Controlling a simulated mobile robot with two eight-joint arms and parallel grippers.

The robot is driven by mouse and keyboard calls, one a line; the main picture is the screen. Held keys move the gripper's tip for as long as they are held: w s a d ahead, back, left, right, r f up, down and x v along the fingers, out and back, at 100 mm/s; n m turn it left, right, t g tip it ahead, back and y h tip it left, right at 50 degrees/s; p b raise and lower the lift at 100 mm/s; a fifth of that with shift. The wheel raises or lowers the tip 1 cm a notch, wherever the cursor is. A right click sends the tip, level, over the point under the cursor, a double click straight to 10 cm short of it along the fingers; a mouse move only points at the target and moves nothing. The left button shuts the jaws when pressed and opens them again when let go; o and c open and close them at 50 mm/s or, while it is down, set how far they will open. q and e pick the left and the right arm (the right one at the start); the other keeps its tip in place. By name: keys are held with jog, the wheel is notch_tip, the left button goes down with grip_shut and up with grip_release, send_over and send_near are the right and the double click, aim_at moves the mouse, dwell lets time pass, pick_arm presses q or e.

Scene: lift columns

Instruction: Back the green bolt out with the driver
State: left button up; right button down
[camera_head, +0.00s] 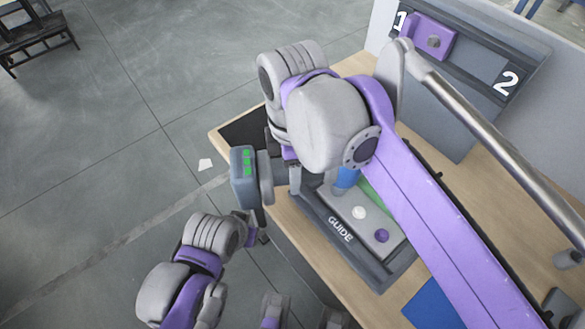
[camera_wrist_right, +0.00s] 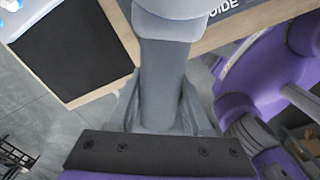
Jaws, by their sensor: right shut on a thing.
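The driver (camera_head: 243,178) has a grey-blue block with green lights and hangs at the table's left edge in the head view. My right gripper (camera_head: 277,165) is shut on it, partly hidden by my wrist. In the right wrist view the driver's grey handle (camera_wrist_right: 164,75) stands between the fingers. The guide tray (camera_head: 345,240) lies just right of the driver and bears a white piece (camera_head: 359,212), a purple piece (camera_head: 382,236) and a blue piece (camera_head: 347,177). A green strip shows beside my arm, but I cannot make out a green bolt. My left gripper (camera_head: 258,234) is below the driver, its fingers unclear.
A dark mat (camera_wrist_right: 75,48) lies on the wooden table near its left corner. A grey panel marked 1 and 2 (camera_head: 475,75) at the back carries a purple block (camera_head: 432,38). A blue sheet (camera_head: 432,305) lies at the front. My right arm covers much of the table.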

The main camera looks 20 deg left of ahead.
jog(key=shift+p, duration=0.35)
dwell(0.7)
jog(key=shift+r+p, duration=0.35)
jog(key=shift+p, duration=0.2)
dwell(1.2)
jog(key=shift+s+r, duration=0.1)
jog(key=shift+a+r+p, duration=0.1)
jog(key=shift+r+p, duration=1)
jog(key=shift+r, duration=0.15)
jog(key=shift+r+p, duration=0.9)
jog(key=shift+r, duration=0.35)
jog(key=shift+r, duration=0.15)
jog(key=shift+r+p, duration=1.55)
jog(key=shift+r, duration=0.35)
